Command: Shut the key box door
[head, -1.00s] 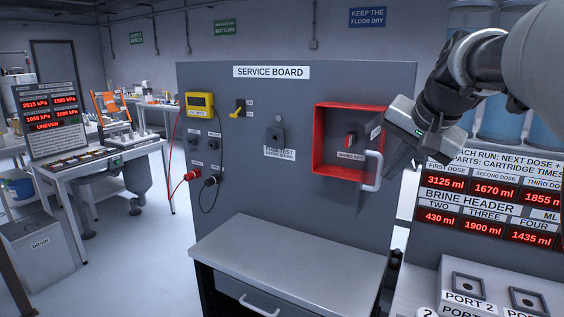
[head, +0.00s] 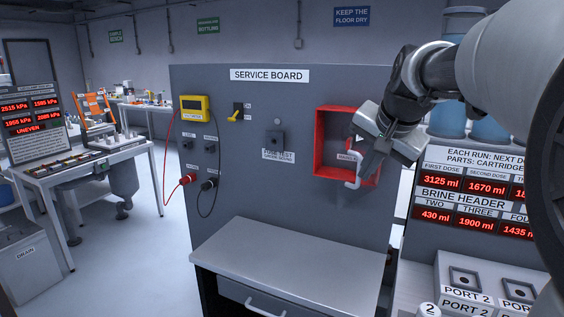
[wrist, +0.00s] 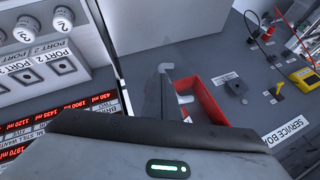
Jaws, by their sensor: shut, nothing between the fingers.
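The key box (head: 319,143) is a red, open-fronted frame on the service board, and it also shows in the wrist view (wrist: 208,104). Its door is hard to make out; the pale door handle (head: 352,184) stands in front of the box's right part, so the door looks partly open. My gripper (head: 360,158) is shut and empty, at the upper right of the handle and overlapping it in the head view. Whether they touch I cannot tell.
A grey counter (head: 290,262) with a drawer juts out below the board. A yellow meter (head: 196,106) with cables and a yellow-handled switch (head: 236,113) are on the board's left. Ports (head: 463,280) and red displays (head: 440,183) stand at the right.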

